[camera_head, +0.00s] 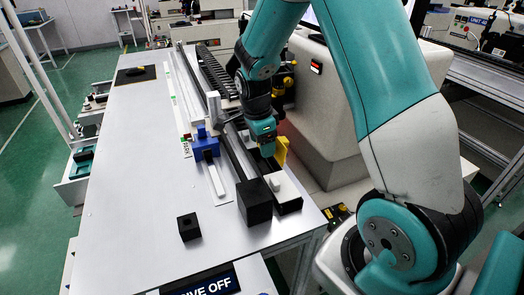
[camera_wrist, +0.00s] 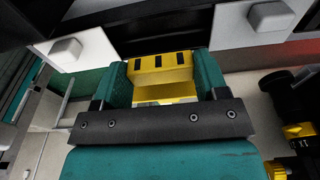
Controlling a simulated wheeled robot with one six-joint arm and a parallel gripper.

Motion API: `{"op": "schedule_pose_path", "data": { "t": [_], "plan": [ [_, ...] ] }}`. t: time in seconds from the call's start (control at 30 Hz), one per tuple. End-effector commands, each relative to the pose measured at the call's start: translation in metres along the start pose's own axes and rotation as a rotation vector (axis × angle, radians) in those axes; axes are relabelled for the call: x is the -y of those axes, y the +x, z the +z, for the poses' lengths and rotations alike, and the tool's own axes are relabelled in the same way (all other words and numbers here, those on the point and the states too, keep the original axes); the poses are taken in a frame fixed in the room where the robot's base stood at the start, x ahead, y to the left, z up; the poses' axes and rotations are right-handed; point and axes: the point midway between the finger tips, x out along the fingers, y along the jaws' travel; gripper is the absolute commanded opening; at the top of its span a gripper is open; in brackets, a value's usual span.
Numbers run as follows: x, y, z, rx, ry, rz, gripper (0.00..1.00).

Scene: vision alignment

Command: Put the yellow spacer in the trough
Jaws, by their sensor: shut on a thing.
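The yellow spacer (camera_wrist: 160,67) sits between the two teal fingers of my gripper (camera_wrist: 160,80) in the wrist view, with dark slots along its edge. In the head view the yellow spacer (camera_head: 281,151) shows beside my gripper (camera_head: 268,150). My gripper is shut on it. The black trough (camera_head: 291,208) runs lengthwise along the right side of the table, below and beside my gripper. In the wrist view the dark trough (camera_wrist: 165,35) lies beyond the spacer, with white knobbed blocks on both sides. I cannot tell whether the spacer touches the trough.
A large black cube (camera_head: 254,202) stands by the trough's near end, with a white knobbed block (camera_head: 285,186) beside it. A small black cube (camera_head: 188,227) and a blue block (camera_head: 205,146) are further left. A beige machine housing (camera_head: 325,120) stands close on the right.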

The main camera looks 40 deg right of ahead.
Motion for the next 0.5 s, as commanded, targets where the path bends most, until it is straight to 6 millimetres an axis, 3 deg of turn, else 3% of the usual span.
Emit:
{"op": "schedule_pose_path", "data": {
  "t": [0.3, 0.5],
  "plan": [
    [-0.001, 0.037, 0.004, 0.000, 0.001, 0.003, 0.41],
    [0.000, 0.042, 0.005, 0.001, 0.001, -0.001, 0.41]
  ]
}}
